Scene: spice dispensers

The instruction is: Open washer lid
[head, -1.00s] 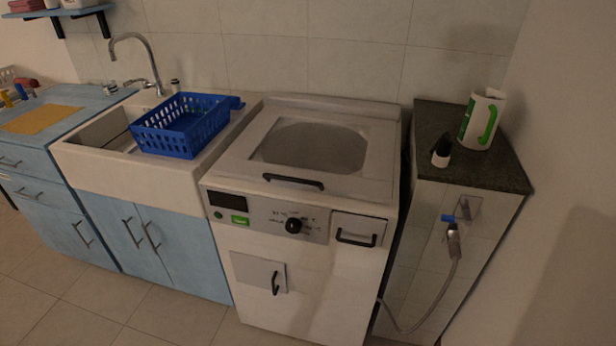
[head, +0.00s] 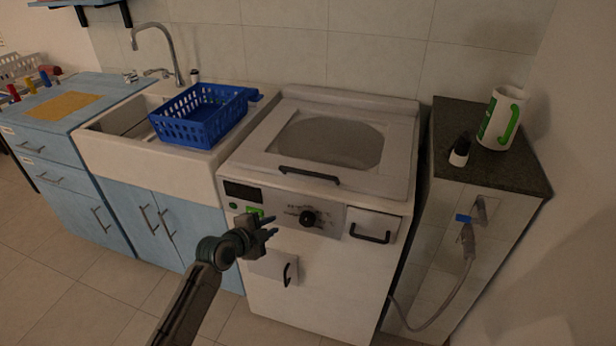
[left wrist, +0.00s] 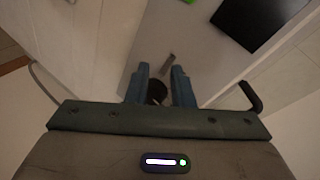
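The white washer (head: 320,280) stands in the middle of the head view. Its top lid (head: 395,160) lies shut, with a clear window and a black bar handle (head: 309,175) along its front edge. My left gripper (head: 271,230) is in front of the washer's control panel, below and left of that handle, and hides part of the front. In the left wrist view its two blue fingers (left wrist: 160,82) are apart, with nothing clearly held between them. A dark round thing shows between them, too unclear to name. My right gripper is not in view.
A blue basket (head: 200,117) sits over the sink left of the washer. A dark-topped cabinet (head: 515,177) on the right holds a white-green jug (head: 497,120) and a small dark bottle (head: 460,150). The lid's top is clear.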

